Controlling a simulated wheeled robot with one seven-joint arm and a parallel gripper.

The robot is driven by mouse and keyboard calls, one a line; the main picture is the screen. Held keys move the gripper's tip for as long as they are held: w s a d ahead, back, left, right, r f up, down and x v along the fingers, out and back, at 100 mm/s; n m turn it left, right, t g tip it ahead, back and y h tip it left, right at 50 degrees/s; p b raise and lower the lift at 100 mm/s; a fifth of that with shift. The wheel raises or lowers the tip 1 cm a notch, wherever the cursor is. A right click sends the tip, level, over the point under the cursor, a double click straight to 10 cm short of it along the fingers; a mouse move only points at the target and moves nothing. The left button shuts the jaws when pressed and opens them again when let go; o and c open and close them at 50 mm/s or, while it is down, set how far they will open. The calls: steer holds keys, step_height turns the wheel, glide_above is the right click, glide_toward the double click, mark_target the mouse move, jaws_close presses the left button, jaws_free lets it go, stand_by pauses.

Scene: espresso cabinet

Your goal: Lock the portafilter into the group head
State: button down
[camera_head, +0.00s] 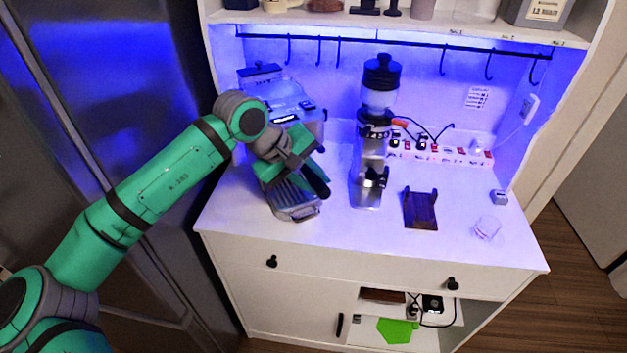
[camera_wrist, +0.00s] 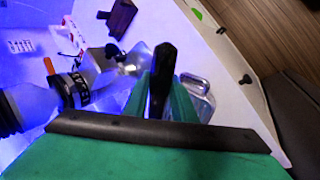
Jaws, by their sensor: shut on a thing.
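The espresso machine (camera_head: 290,108) stands at the left of the white counter, with its drip tray (camera_head: 293,208) toward the front. My gripper (camera_head: 308,170) is in front of the machine, above the drip tray. In the wrist view my gripper (camera_wrist: 162,100) is shut on the black portafilter handle (camera_wrist: 163,62), with a green finger on each side. The handle also shows in the head view (camera_head: 316,181), pointing down and to the right. The portafilter's basket and the group head are hidden behind my gripper and arm, so I cannot tell whether they touch.
A coffee grinder (camera_head: 370,150) stands close to the right of the machine. A dark brown stand (camera_head: 420,209) and a small clear glass (camera_head: 487,228) are farther right. A power strip (camera_head: 440,153) with cables runs along the back.

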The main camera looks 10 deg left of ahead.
steer(key=c, duration=1.4)
jaws_free()
